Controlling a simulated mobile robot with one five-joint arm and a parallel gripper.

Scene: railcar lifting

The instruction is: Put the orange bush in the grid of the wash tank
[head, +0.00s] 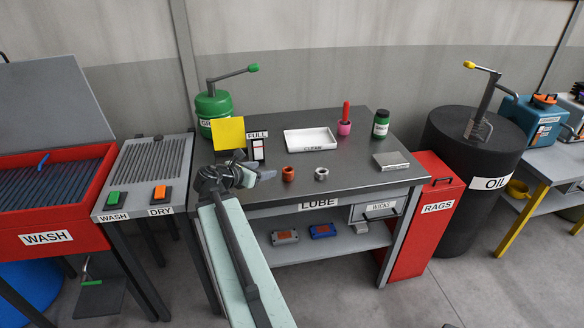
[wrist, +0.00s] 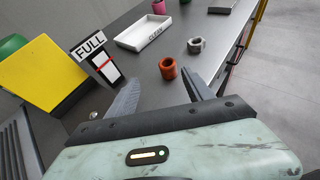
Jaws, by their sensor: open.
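A small blue thing lies over the grid's back.
A yellow panel (head: 228,133) and a FULL gauge (head: 257,148) stand close behind my gripper. A white tray (head: 310,140) lies behind the bushes. The slatted drying rack (head: 160,165) with green and orange switches lies between tank and table.

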